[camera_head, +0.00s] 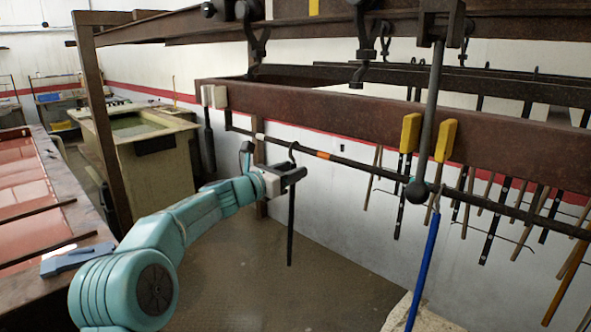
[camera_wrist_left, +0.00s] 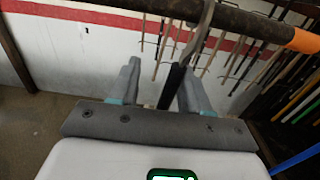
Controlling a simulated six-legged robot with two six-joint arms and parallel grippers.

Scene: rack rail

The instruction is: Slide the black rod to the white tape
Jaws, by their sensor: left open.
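The black rod (camera_head: 291,228) hangs by a hook from the dark rail (camera_head: 375,170). Its hook sits between the white tape (camera_head: 260,137) on the left and the orange tape (camera_head: 323,155) on the right. My left gripper (camera_head: 292,175) is at the rod's upper part, below the rail. In the left wrist view the gripper (camera_wrist_left: 160,72) is open. The rod (camera_wrist_left: 172,86) shows between its fingers, nearer the right one; whether it touches is unclear. The orange tape (camera_wrist_left: 303,40) also shows there, but the white tape does not. My right gripper is out of view.
A blue rod (camera_head: 425,260) hangs farther right on the rail. Yellow blocks (camera_head: 446,140) sit on the rusty beam (camera_head: 330,112) above. Several rods hang behind, near the wall. A tank (camera_head: 150,165) stands at the back left. The floor below the rod is clear.

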